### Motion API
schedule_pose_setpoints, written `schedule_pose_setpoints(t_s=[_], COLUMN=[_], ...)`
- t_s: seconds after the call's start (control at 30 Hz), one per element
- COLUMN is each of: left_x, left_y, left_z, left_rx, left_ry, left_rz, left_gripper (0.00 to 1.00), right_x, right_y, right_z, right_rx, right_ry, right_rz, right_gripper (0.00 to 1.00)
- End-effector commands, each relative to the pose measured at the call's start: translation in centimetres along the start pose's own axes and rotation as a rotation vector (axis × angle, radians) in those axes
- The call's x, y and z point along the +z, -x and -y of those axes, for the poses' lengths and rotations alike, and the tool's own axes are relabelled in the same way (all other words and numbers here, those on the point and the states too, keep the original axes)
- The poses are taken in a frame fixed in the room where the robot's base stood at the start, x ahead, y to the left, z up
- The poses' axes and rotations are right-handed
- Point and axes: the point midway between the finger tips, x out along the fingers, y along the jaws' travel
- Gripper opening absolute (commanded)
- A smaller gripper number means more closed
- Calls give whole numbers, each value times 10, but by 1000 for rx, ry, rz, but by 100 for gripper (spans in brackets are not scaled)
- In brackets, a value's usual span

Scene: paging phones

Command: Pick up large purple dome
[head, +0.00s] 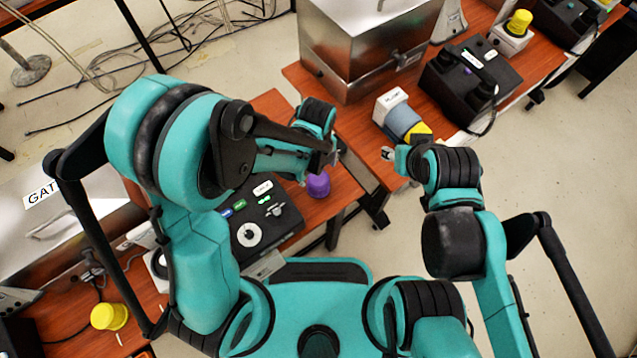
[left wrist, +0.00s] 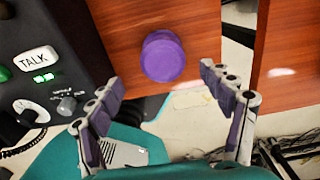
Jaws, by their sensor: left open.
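The large purple dome (head: 318,184) sits near the edge of the wooden table, beside the black phone console. In the left wrist view the purple dome (left wrist: 163,57) lies ahead of and between the fingertips, apart from both. My left gripper (head: 332,158) is just above the dome in the head view. Its fingers (left wrist: 162,79) are spread wide and empty in the left wrist view. My right gripper (head: 388,153) is at the edge of another table, near a blue-grey and yellow object (head: 405,122); its finger opening is too small to make out.
The black console (head: 285,220) with a TALK label stands left of the dome. A metal box (head: 360,45), another black phone (head: 470,75) and yellow domes (head: 518,22) stand on the tables. A gap separates the two tables near the dome.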

Motion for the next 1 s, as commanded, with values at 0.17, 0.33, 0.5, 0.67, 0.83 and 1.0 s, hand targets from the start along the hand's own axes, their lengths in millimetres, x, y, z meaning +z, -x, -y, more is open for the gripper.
schedule_pose_setpoints(t_s=[0.17,0.33,0.5,0.67,0.83,1.0], left_x=[0,-1,-1,-1,-1,-1], left_y=[-19,-46,-62,-60,-60,-60], left_z=[1,4,4,4,4,4], left_rx=[-1,-2,-2,-2,-2,-2], left_ry=[3,4,5,5,6,6], left_rz=[1,1,1,1,1,1], left_gripper=[80,80,80,80,43,24], right_x=[6,15,19,18,18,18], right_y=[-8,-22,-27,-25,-25,-25], right_z=[0,0,0,0,0,0], right_rx=[0,0,0,0,0,0], right_ry=[0,0,0,0,0,0], right_rz=[0,0,0,0,0,0], right_gripper=[40,40,40,40,40,40])
